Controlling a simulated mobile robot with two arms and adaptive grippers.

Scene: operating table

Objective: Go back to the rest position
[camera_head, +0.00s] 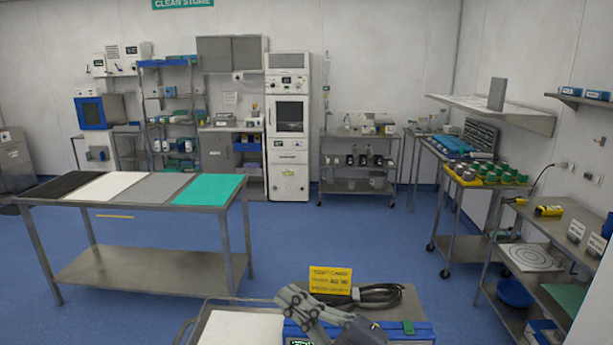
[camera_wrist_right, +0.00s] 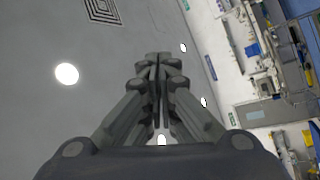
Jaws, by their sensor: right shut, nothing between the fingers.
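My right gripper (camera_head: 292,300) shows at the bottom middle of the head view, in front of a trolley with a blue case. In the right wrist view the fingers of my right gripper (camera_wrist_right: 158,75) are pressed together with nothing between them. That view looks toward the ceiling and the room's walls, tilted on its side. My left gripper is not in either view.
A trolley with a blue case (camera_head: 419,328), black cable (camera_head: 375,297) and yellow sign (camera_head: 330,280) stands close in front. A steel table (camera_head: 150,205) with coloured mats is at left. Shelves and carts line the right wall. Blue floor (camera_head: 340,230) is clear in the middle.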

